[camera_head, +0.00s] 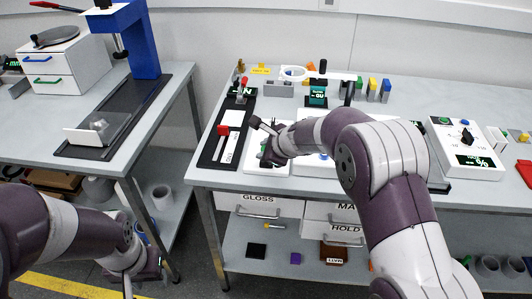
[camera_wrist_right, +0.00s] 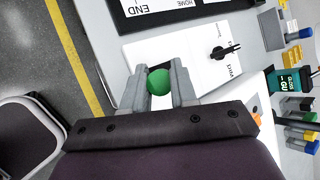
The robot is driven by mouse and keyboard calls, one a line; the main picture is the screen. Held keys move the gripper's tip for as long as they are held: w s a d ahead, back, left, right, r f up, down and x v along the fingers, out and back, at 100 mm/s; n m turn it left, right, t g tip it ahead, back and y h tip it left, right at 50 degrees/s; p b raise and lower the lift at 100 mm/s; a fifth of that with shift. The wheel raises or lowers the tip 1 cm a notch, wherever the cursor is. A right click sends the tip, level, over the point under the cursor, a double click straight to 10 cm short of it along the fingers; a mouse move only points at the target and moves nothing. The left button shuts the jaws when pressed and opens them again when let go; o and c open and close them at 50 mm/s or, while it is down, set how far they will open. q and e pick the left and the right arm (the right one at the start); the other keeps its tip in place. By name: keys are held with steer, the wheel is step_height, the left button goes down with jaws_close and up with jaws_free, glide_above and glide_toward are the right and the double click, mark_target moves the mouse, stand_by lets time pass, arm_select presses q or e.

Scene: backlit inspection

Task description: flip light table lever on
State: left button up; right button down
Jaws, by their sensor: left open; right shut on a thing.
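A round green knob (camera_wrist_right: 159,82) sits between the two fingers of my right gripper (camera_wrist_right: 161,84) in the right wrist view. The gripper is shut on it. Any shaft below the knob is hidden, so I cannot tell the lever's position. In the head view my right gripper (camera_head: 270,152) is low over a white panel near the table's front edge, and my forearm hides much of the panel's right side. My left gripper (camera_head: 146,277) is open, low at the bottom left in front of the side table, far from the panel.
A black knob (camera_wrist_right: 225,51) stands close by. Coloured blocks (camera_head: 379,88) stand behind. A dial box (camera_head: 465,142) is at the right. A blue stand (camera_head: 137,40) is on the left table.

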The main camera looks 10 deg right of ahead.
steer(key=c, duration=0.9)
jaws_free()
steer(key=shift+a, duration=0.1)
steer(key=p+v, duration=0.1)
steer(key=v, duration=1.1)
steer(key=shift+s+r, duration=0.2)
steer(key=shift+s, duration=0.1)
